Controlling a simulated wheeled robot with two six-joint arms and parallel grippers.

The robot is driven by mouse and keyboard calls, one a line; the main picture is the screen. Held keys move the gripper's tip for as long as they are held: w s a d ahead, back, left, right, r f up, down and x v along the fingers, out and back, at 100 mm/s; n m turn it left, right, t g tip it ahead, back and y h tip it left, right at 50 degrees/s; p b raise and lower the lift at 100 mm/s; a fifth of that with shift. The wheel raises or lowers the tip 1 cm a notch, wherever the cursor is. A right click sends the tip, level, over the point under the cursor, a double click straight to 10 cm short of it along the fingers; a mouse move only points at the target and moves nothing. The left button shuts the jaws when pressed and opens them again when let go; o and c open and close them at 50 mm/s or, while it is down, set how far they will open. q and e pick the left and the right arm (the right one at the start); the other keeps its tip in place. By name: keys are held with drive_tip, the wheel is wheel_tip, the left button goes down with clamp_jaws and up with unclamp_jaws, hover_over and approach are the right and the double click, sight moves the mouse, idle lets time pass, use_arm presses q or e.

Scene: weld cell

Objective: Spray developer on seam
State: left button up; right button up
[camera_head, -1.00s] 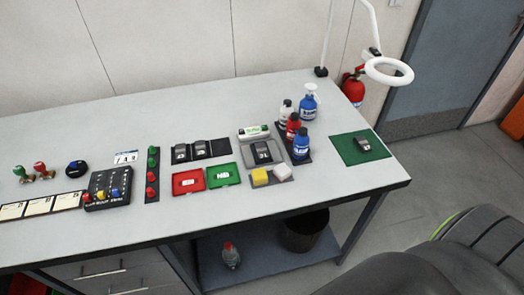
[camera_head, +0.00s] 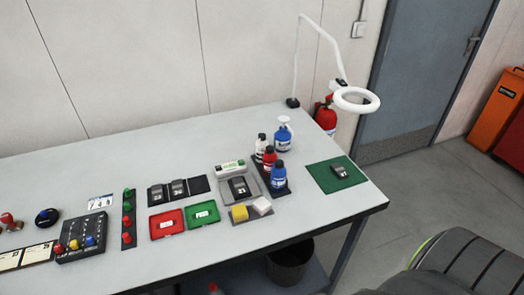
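Several spray or fluid bottles stand together at the right of the table: a white one with a black cap (camera_head: 261,146), a red one (camera_head: 269,160), a blue one (camera_head: 278,176) in front, and a larger blue and white one (camera_head: 284,136) behind. I cannot read which holds developer. A dark part with a pale number (camera_head: 239,188) rests on a grey tray, and a similar dark part (camera_head: 340,170) lies on a green mat (camera_head: 323,184). The seams are too small to make out. Neither gripper is in view.
A red tray (camera_head: 155,231) and a green tray (camera_head: 204,223) lie mid-table near yellow (camera_head: 239,213) and white (camera_head: 262,205) blocks. A ring lamp (camera_head: 357,100) arches over the back right corner. The left front of the table holds a button box (camera_head: 82,239) and stamps.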

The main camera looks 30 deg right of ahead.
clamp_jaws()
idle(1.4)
